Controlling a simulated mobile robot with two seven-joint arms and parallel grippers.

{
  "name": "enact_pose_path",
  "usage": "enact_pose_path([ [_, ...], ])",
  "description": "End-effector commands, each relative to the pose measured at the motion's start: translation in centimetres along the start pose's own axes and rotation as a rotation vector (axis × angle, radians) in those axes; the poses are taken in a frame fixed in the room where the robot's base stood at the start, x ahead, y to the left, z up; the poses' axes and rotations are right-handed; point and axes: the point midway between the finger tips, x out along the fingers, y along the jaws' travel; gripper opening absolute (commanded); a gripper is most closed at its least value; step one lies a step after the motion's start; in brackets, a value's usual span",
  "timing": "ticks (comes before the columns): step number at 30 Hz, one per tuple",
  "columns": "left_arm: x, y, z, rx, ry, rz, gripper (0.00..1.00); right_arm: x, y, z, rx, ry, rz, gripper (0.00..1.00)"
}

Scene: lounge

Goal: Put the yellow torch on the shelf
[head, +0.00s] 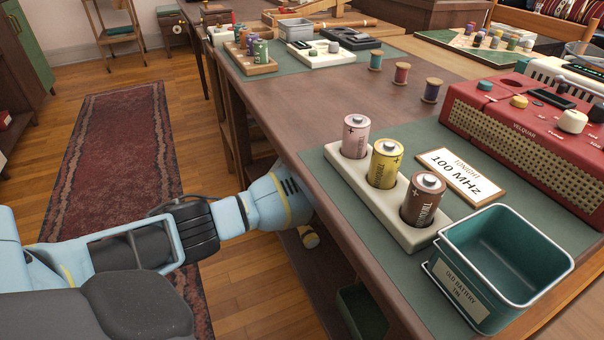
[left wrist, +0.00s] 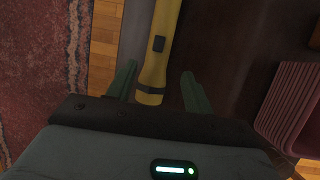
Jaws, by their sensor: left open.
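The yellow torch (left wrist: 162,42), with a black switch and a dark band near its end, lies lengthwise in the left wrist view. My left gripper (left wrist: 158,72) is open, with one green finger on each side of the torch's near end. I cannot tell whether the fingers touch it. In the head view my left arm reaches in under the table's left edge, and the table hides the fingers. A small yellow end (head: 308,237) shows below my wrist there, probably the torch. My right gripper is not in view.
The table (head: 290,120) overhangs my left arm. On it stand a battery holder (head: 343,186), a green tin (head: 510,262) and a red radio (head: 530,130). A dark green bin (head: 362,312) is under the table. A ribbed reddish thing (left wrist: 290,105) is right of the gripper.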

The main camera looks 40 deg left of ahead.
Motion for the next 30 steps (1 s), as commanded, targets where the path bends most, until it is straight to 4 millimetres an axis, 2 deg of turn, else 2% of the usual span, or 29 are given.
enact_pose_path([
  [1,-0.6,-0.3,-1.3,0.007,0.003,0.0,0.52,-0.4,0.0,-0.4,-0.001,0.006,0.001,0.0],
  [6,-2.0,-1.4,-4.4,0.005,0.003,0.0,0.52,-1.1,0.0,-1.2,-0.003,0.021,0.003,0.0],
  [13,-3.4,-2.5,-7.7,0.003,0.003,0.001,0.52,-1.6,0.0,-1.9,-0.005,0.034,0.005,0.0],
  [19,-3.8,-2.9,-9.0,0.003,0.003,0.003,0.52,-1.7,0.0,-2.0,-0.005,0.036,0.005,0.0],
  [30,-3.8,-3.0,-9.2,0.003,0.002,0.003,0.52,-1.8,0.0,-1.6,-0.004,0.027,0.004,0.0],
])
